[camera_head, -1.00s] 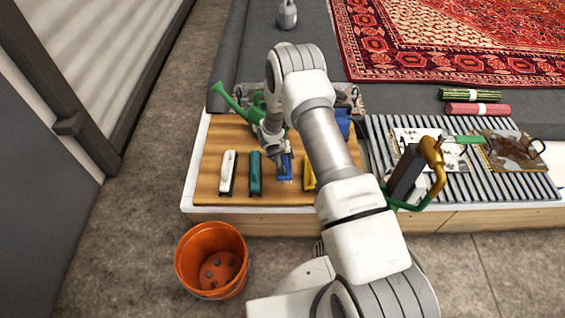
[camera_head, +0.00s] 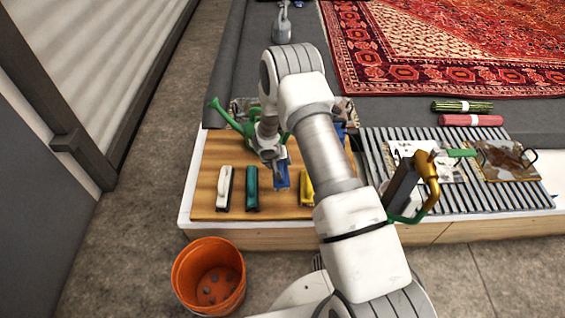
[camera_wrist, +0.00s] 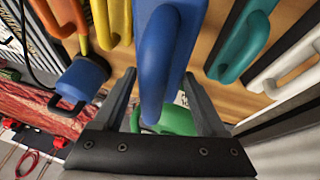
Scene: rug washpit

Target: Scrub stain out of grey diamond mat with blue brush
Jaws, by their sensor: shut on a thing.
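The blue brush (camera_head: 282,177) is at the wooden board, between a teal brush and a yellow brush. My gripper (camera_head: 273,158) is at its far end, shut on it. In the wrist view the brush's blue handle (camera_wrist: 157,60) stands between the two fingers of my gripper (camera_wrist: 160,95). I cannot tell how far the brush is above the board. Two small mats lie on the slatted rack: a pale one with dark marks (camera_head: 408,149) and one with a brown stain (camera_head: 507,158). I cannot make out which has the grey diamond pattern.
A white brush (camera_head: 224,188), a teal brush (camera_head: 251,188) and a yellow brush (camera_head: 306,187) flank the held one. A green watering can (camera_head: 228,117) is behind. A dark upright tool with a gold handle (camera_head: 430,180) stands before the rack (camera_head: 395,205). An orange bucket (camera_head: 208,277) is on the floor.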

